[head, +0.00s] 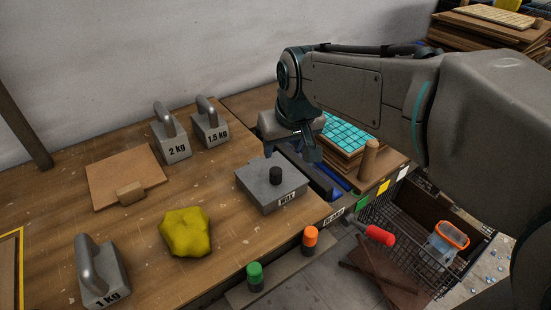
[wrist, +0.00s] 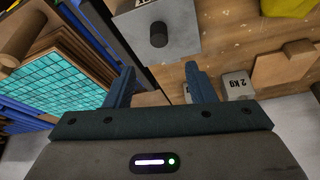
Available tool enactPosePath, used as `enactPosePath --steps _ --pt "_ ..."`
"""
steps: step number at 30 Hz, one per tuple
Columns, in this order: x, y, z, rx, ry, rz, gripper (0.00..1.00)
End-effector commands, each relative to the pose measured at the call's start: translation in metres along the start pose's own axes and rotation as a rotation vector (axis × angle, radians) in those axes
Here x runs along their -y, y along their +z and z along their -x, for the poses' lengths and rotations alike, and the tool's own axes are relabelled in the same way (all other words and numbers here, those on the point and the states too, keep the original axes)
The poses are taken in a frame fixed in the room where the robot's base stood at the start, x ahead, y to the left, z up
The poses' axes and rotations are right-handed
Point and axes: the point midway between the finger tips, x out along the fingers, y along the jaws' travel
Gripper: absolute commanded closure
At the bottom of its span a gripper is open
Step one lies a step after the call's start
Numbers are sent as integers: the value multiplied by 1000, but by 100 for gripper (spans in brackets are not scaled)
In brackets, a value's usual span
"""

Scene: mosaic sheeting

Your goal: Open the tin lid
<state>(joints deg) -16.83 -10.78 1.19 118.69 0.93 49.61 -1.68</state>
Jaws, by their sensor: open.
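The tin (head: 272,194) is a grey square box with a label on its front, standing near the right end of the wooden table. Its lid has a black round knob (head: 275,175) on top, and the lid sits on the tin. In the wrist view the knob (wrist: 158,34) stands out from the grey lid (wrist: 178,20), beyond the fingertips. My gripper (head: 290,152) is open and empty, above and just behind the tin. Its two blue fingers (wrist: 160,75) are apart, with bare table between them. I see no contact between the fingers and the knob.
Weights marked 2 kg (head: 172,138), 1.5 kg (head: 210,127) and 1 kg (head: 103,278) stand on the table. A yellow cloth (head: 186,232) lies left of the tin. Turquoise mosaic sheeting (head: 347,132) is stacked at right. A wire basket (head: 400,245) stands below the table edge.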

Motion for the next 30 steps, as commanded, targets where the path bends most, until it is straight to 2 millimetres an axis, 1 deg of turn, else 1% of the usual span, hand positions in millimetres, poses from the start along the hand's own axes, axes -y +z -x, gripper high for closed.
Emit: enactPosePath --steps 5,12,18,21,24,30 --pt "-1 0 -23 4 0 -1 50" --pt "-2 1 -75 6 2 -4 50" --pt "-2 1 -112 3 2 -3 50" --pt "-2 0 -124 2 1 -2 50" --pt "-2 0 -131 1 1 -2 50" --pt "-2 0 -135 0 1 -3 50"
